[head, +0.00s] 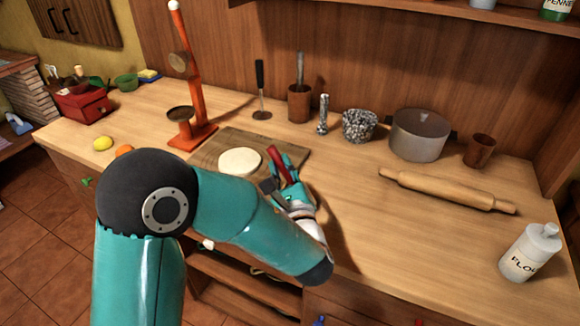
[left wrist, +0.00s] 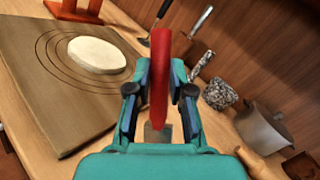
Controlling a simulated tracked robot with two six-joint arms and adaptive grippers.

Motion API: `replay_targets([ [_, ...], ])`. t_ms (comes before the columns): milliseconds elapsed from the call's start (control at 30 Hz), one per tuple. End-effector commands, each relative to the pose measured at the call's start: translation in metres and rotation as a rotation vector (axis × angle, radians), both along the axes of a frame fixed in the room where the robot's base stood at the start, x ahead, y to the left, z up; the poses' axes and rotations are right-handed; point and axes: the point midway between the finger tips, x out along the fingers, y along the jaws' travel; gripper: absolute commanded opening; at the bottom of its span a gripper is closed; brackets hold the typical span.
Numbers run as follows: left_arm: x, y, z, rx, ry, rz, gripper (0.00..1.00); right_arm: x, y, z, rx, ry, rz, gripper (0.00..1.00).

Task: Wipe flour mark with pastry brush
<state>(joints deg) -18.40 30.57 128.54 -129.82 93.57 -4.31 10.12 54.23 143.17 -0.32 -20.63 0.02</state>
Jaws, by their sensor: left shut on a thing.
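My left gripper (head: 284,182) is shut on the pastry brush, whose red handle (head: 278,164) sticks up between the fingers. In the left wrist view the gripper (left wrist: 159,97) holds the red handle (left wrist: 159,65) in the middle, with a flat greyish-brown end (left wrist: 157,133) below it. The gripper is over the right part of the wooden board (head: 208,149), to the right of a pale round dough disc (head: 240,160). The disc lies on the board's ringed markings in the left wrist view (left wrist: 96,55). I cannot make out a separate flour mark. My right gripper is not in view.
An orange stand (head: 193,90) is behind the board at left. A utensil pot (head: 299,104), speckled bowl (head: 359,126), grey pot (head: 418,137) and brown cup (head: 479,151) line the back. A rolling pin (head: 445,190) and flour bottle (head: 530,253) are at right. Counter between is clear.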

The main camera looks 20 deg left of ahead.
Motion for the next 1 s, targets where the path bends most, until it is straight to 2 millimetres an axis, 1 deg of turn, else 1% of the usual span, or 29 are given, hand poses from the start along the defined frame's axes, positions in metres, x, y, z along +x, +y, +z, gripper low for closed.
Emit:
replay_targets([
  [33, 0.000, 0.006, 0.001, 0.000, 0.003, 0.002, 0.00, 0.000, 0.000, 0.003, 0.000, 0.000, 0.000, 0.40],
  [133, 0.000, 0.012, 0.001, 0.000, 0.002, -0.002, 0.00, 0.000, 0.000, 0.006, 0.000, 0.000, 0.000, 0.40],
  [200, 0.000, 0.013, 0.005, 0.001, 0.004, -0.003, 0.00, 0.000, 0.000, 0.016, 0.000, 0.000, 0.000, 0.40],
  [233, 0.000, 0.012, 0.004, 0.001, 0.004, -0.003, 0.00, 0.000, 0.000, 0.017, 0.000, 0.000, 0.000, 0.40],
  [267, 0.000, 0.008, -0.001, 0.000, 0.002, -0.004, 0.00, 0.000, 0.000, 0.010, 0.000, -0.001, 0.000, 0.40],
  [300, 0.001, 0.004, -0.001, 0.000, -0.001, -0.005, 0.00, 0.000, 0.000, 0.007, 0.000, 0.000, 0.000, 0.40],
  [667, -0.001, -0.027, -0.001, -0.001, -0.001, 0.000, 0.00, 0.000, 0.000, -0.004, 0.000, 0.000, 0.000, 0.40],
  [700, -0.001, -0.026, 0.007, -0.001, -0.001, 0.002, 0.00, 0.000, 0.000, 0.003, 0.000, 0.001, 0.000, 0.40],
  [733, -0.001, -0.025, 0.009, 0.000, 0.000, 0.002, 0.00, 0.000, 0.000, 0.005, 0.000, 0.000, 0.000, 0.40],
  [767, -0.001, -0.025, 0.020, -0.003, -0.007, 0.003, 0.00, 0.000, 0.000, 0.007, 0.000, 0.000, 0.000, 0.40],
  [1000, -0.002, -0.023, 0.041, -0.001, -0.001, 0.006, 0.00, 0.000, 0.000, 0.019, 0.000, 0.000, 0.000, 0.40],
])
